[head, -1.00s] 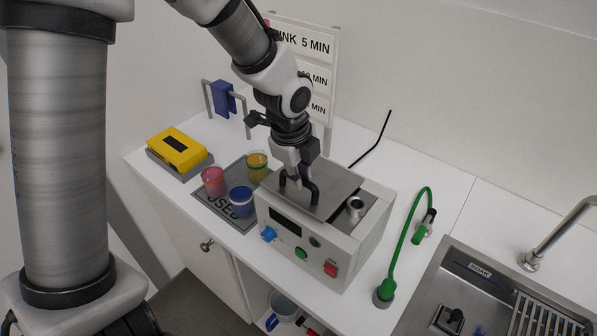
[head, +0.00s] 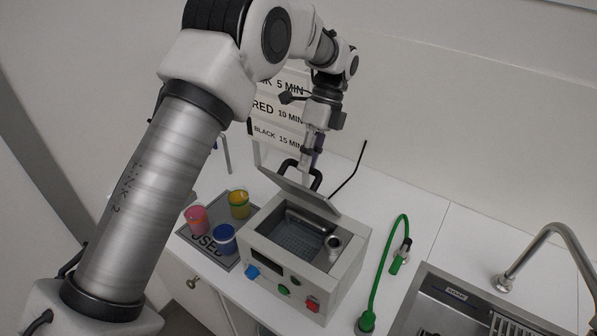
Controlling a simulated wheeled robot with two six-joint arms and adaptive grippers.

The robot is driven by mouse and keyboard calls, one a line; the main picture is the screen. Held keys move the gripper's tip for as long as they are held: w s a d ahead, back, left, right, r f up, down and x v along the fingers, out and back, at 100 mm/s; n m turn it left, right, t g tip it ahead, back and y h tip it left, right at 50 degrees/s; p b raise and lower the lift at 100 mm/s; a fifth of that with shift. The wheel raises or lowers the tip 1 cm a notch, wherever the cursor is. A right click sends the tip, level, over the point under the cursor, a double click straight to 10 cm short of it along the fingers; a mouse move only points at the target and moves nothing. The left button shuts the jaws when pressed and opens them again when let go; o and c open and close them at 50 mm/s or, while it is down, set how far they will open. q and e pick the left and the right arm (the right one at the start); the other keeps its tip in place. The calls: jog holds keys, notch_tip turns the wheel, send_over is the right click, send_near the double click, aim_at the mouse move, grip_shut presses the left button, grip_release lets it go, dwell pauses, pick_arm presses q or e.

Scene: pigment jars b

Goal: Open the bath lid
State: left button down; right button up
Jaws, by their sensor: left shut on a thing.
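The bath (head: 305,260) is a light grey box on the counter with blue, green and red controls on its front. Its grey lid (head: 298,192) is tilted up at the back, and the basin (head: 297,238) inside shows. My left gripper (head: 311,172) is above the raised lid, shut on the black lid handle (head: 316,180). The fingertips are small and partly hidden by the handle. My right gripper is not in view.
Pink (head: 197,220), yellow (head: 239,204) and blue (head: 224,239) jars stand on the grey USED mat (head: 243,191) left of the bath. A green hose (head: 384,270) and the sink (head: 455,305) lie to the right. A sign with time labels (head: 277,135) stands behind.

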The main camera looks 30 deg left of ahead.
pick_arm(q)
jog(key=w+f, duration=0.1)
jog(key=w, duration=0.6)
jog(key=shift+w+d+f, duration=0.15)
jog(key=shift+w+d, duration=0.25)
jog(key=shift+d, duration=0.05)
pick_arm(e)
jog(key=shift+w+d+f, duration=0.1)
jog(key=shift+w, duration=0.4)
pick_arm(q)
jog(key=c, duration=1.1)
grip_release()
jog(key=shift+c, duration=0.2)
jog(key=shift+w, duration=0.25)
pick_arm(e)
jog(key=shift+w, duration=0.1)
pick_arm(q)
jog(key=shift+s, duration=0.15)
